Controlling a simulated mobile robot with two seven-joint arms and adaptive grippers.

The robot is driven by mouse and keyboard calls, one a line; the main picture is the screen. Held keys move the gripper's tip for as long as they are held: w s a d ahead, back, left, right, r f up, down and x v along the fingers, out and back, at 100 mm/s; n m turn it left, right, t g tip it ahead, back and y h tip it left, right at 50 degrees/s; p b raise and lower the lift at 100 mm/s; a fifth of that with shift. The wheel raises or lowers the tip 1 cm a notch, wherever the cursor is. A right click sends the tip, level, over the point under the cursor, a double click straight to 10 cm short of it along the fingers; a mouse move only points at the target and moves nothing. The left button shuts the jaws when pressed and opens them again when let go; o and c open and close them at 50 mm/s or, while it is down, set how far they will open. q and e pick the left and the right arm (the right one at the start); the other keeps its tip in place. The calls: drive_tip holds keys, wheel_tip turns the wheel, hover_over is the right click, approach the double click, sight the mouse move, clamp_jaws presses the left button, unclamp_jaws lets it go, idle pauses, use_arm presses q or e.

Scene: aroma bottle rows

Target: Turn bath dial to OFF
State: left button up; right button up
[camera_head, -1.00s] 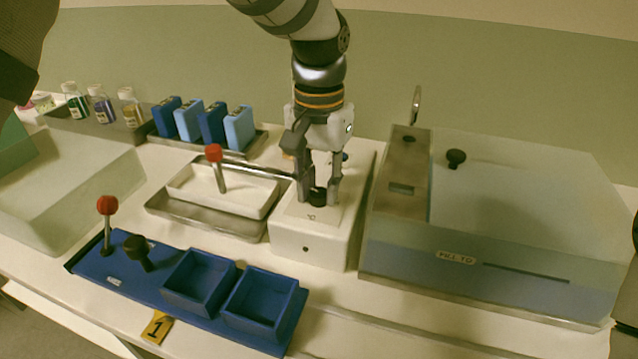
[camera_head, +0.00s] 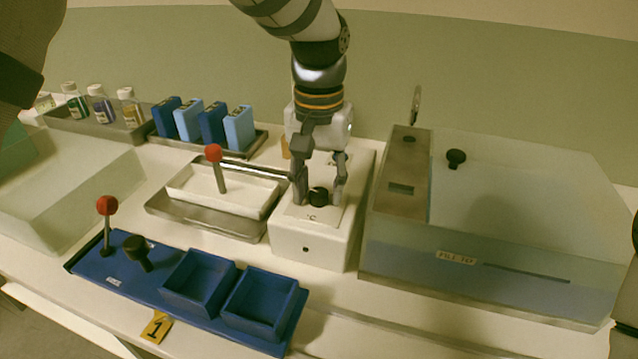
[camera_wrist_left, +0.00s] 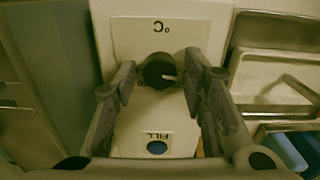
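The bath dial is a round black knob (camera_head: 318,197) on top of a white control box (camera_head: 308,243). In the left wrist view the dial (camera_wrist_left: 159,71) shows a pale pointer mark towards the right. My left gripper (camera_head: 320,188) points down over the dial, with one finger on each side. It also shows in the left wrist view (camera_wrist_left: 160,78), with gaps between the fingers and the dial, so it is open. Lettering beside the dial is mostly hidden by the fingers. My right gripper is not in view.
A clear-walled bath (camera_head: 480,265) stands right of the box. A steel tray (camera_head: 205,217) with a red-knobbed lever is close on the left. A blue tray (camera_head: 150,278) lies in front. A FILL button (camera_wrist_left: 157,147) is on the box.

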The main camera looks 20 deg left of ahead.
sight(319, 192)
use_arm(q)
wheel_tip(319, 192, up, 12)
idle(0.6)
